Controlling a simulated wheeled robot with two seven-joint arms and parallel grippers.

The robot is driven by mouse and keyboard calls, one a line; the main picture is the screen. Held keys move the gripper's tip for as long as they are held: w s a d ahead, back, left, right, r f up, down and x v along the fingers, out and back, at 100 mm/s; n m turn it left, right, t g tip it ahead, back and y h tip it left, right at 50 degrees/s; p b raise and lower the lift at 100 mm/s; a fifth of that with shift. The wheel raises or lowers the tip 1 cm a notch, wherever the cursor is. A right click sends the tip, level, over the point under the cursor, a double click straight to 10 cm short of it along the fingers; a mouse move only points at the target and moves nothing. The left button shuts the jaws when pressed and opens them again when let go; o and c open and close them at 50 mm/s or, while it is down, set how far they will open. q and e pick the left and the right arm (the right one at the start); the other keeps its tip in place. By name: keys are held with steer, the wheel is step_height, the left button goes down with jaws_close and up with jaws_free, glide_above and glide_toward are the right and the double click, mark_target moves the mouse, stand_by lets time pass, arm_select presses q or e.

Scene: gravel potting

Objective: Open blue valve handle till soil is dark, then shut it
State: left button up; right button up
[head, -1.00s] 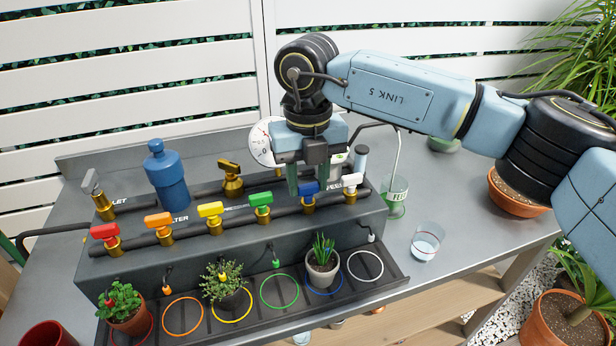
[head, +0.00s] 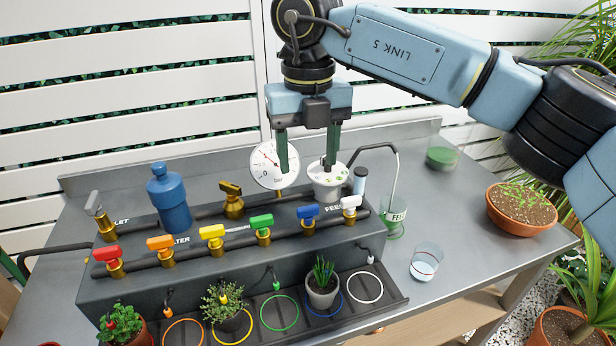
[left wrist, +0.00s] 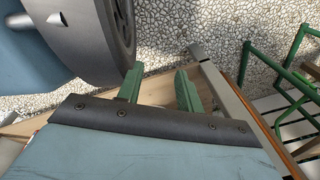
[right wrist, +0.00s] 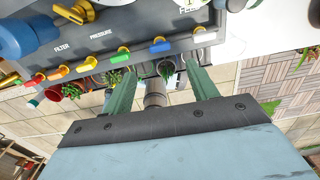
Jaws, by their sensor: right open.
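The blue valve handle (head: 308,211) sits on the front pipe of the manifold, between the green and white handles. It also shows in the right wrist view (right wrist: 160,46). My right gripper (head: 307,168) is open and empty, above and behind the blue handle and apart from it. The potted plant (head: 322,290) stands in the blue ring (head: 340,309) on the front tray; its soil is too small to judge. My left gripper (left wrist: 160,88) is open and empty in the left wrist view, over the floor and a wooden edge; the head view does not show it.
Red, orange, yellow, green (head: 261,222) and white (head: 350,203) handles share the pipe. A pressure gauge (head: 268,172), a white-lidded pot (head: 327,190) and a bent feed tube (head: 396,170) stand behind. A glass (head: 426,262) stands at right on the bench.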

arm_select(q)
steer(key=shift+s+a, duration=0.15)
steer(key=shift+s, duration=0.6)
arm_select(e)
step_height(320, 180, up, 4)
steer(key=shift+f, duration=0.15)
stand_by(0.9)
